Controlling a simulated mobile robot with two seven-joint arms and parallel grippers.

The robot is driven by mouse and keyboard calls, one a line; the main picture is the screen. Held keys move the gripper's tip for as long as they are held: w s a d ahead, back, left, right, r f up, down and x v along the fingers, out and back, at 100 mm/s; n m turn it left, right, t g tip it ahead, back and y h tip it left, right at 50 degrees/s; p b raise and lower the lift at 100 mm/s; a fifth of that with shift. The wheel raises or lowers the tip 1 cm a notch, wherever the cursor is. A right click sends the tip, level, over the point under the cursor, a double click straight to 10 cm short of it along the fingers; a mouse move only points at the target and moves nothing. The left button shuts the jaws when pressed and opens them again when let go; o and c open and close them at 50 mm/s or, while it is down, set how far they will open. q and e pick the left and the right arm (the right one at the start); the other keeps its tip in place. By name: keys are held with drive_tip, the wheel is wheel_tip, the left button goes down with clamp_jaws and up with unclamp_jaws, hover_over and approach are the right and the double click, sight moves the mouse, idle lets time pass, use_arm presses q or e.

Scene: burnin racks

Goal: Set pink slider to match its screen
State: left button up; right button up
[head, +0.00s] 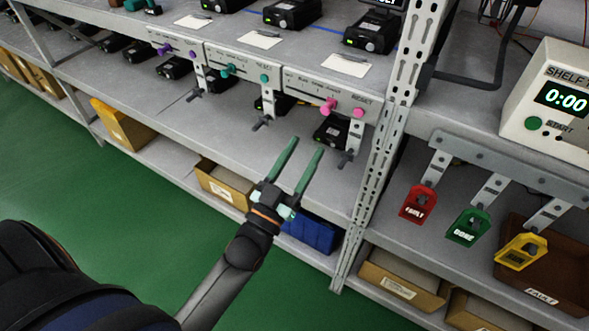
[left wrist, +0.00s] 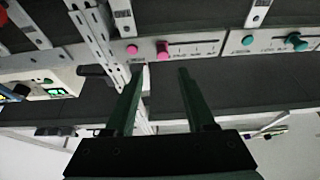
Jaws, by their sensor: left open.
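The pink slider knob (head: 331,107) sits on a pale panel (head: 300,83) on the shelf's front edge, left of a pink reset button (head: 358,112). In the left wrist view the picture is turned over, and the pink knob (left wrist: 163,50) shows just beyond my fingertips. My left gripper (head: 305,147) is open and empty, below and in front of the panel; it also shows in the left wrist view (left wrist: 161,72). A black device (head: 370,35) stands on the shelf above the panel; its reading is too small to tell. My right gripper is not in view.
A purple panel (head: 175,48) and a teal panel (head: 243,72) are to the left. A perforated upright (head: 385,120) stands right of the pink panel. Red (head: 418,204), green (head: 467,227) and yellow (head: 521,252) tags hang at right. A blue bin (head: 312,232) lies below.

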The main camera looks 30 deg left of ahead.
use_arm(q)
drive_tip(key=v, duration=0.3)
drive_tip(key=shift+s, duration=0.15)
drive_tip(key=shift+f, duration=0.1)
drive_tip(key=s+d+f+g, duration=0.1)
drive_tip(key=s+f+g, duration=0.3)
drive_tip(key=f, duration=0.4)
drive_tip(key=s+d+f+g, duration=0.1)
drive_tip(key=s+f+g, duration=0.4)
drive_tip(key=f, duration=0.4)
drive_tip(key=s+f+m+g+p, duration=0.1)
drive_tip(key=s+f+g, duration=0.3)
drive_tip(key=f, duration=0.5)
drive_tip(key=shift+s+d, duration=0.2)
drive_tip(key=shift+d, duration=0.2)
